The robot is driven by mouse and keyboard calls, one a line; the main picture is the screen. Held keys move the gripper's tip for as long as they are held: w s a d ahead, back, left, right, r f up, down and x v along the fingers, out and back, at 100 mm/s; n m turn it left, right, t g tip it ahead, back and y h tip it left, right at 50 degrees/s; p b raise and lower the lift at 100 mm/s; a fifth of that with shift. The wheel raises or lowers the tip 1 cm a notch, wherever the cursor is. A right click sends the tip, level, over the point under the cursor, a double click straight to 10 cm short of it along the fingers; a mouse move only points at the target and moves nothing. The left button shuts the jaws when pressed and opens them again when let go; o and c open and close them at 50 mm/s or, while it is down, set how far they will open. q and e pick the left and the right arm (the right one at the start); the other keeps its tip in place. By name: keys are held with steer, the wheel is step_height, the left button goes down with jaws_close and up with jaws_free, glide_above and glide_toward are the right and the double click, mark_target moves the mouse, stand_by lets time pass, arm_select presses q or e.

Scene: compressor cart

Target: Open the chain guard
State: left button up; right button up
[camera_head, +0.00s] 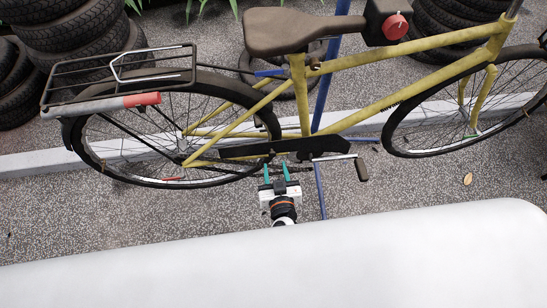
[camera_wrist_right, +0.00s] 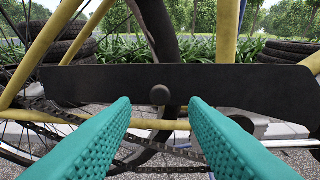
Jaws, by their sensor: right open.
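The chain guard (camera_head: 246,149) is a long black plate along the lower frame of a yellow bicycle (camera_head: 352,112). In the right wrist view the chain guard (camera_wrist_right: 225,85) spans nearly the full width and has a round dark knob (camera_wrist_right: 160,95) on its face. The chain (camera_wrist_right: 60,115) shows below the plate at the left. My right gripper (camera_head: 276,171) is just below and in front of the guard, with green fingertips apart. In the wrist view the open right gripper (camera_wrist_right: 158,125) has its fingers either side of and just below the knob, holding nothing. My left gripper is not in view.
A pedal and crank (camera_head: 362,168) stick out to the right of my gripper. A blue stand post (camera_head: 327,85) holds the bicycle. Stacked tires (camera_head: 65,28) stand at the back left. The paved ground in front is mostly clear.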

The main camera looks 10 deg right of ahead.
steer(key=v, duration=0.6)
steer(key=shift+s, duration=0.25)
steer(key=shift+r, duration=0.1)
